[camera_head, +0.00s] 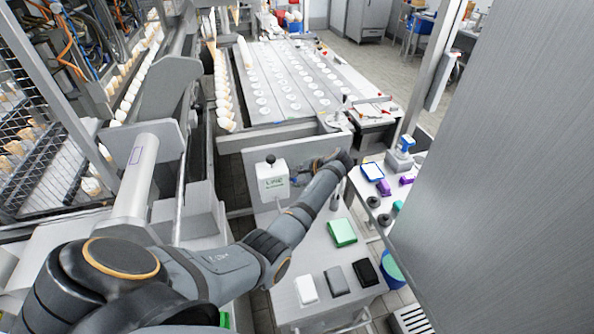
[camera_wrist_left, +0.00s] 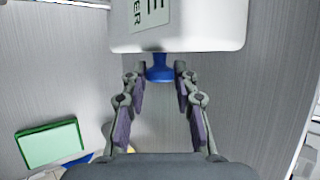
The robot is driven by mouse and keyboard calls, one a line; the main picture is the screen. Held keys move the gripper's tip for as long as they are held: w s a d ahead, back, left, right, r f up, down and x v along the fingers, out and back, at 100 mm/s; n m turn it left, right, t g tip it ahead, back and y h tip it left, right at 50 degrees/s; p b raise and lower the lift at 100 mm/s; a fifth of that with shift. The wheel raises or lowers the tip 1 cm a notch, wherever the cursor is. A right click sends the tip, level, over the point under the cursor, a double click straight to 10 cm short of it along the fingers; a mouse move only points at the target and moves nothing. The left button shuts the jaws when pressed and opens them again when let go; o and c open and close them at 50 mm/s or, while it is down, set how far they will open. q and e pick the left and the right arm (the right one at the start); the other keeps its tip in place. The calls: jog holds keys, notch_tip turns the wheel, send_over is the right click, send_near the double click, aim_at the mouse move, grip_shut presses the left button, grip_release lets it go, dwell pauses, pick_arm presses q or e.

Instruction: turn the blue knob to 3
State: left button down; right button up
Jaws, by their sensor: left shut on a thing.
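The blue knob (camera_wrist_left: 159,68) sticks out from a white box (camera_wrist_left: 210,25) at the top of the left wrist view. My left gripper (camera_wrist_left: 158,80) has its fingertips on both sides of the knob, shut on it. No number or pointer on the knob can be made out. My right gripper is in neither view.
A side table (camera_head: 376,218) on the right holds small coloured items. A grey panel (camera_head: 500,200) fills the right side.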

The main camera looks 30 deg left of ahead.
pick_arm(q)
jog(key=shift+a+g+h+p, duration=0.1)
jog(key=shift+g+h+p, duration=0.3)
jog(key=shift+h+p, duration=0.3)
jog(key=c, duration=1)
grip_release()
jog(key=shift+c, duration=0.2)
jog(key=v, duration=1.2)
jog(key=shift+w, duration=0.15)
